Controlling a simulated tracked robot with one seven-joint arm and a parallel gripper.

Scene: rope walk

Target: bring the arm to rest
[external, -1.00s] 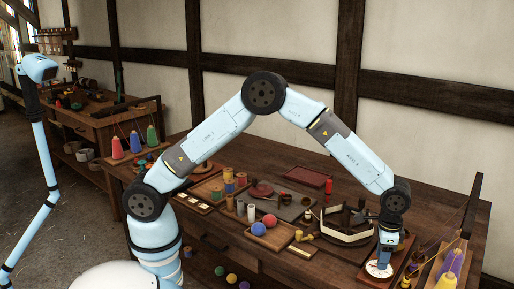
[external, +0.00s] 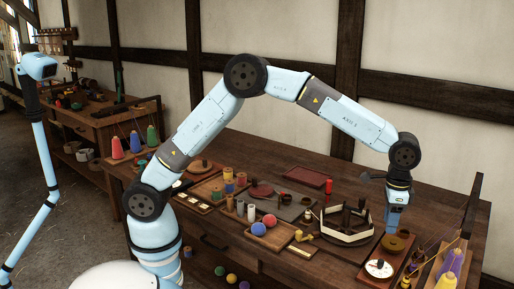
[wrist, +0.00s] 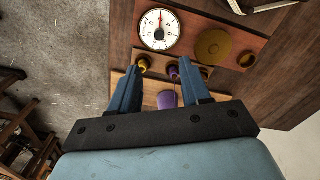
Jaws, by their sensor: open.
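My arm reaches from the left over the wooden workbench (external: 300,268) in the external view. My gripper (external: 391,226) points down above the right end of the bench, over a dial gauge (external: 379,268) and a round brass-coloured disc (external: 393,243) on a reddish board. In the wrist view my gripper (wrist: 158,75) has its two fingers apart with nothing held between them. The dial (wrist: 159,30) and the disc (wrist: 213,45) lie beyond the fingertips. A purple spool (wrist: 166,99) shows lower down between the fingers.
A white-edged hexagonal tray (external: 335,232) stands left of my gripper. A rack with yellow and purple cones (external: 450,265) and a tall post (external: 472,205) is close on the right. Red and blue balls (external: 262,222) sit in a tray. Above the bench is free room.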

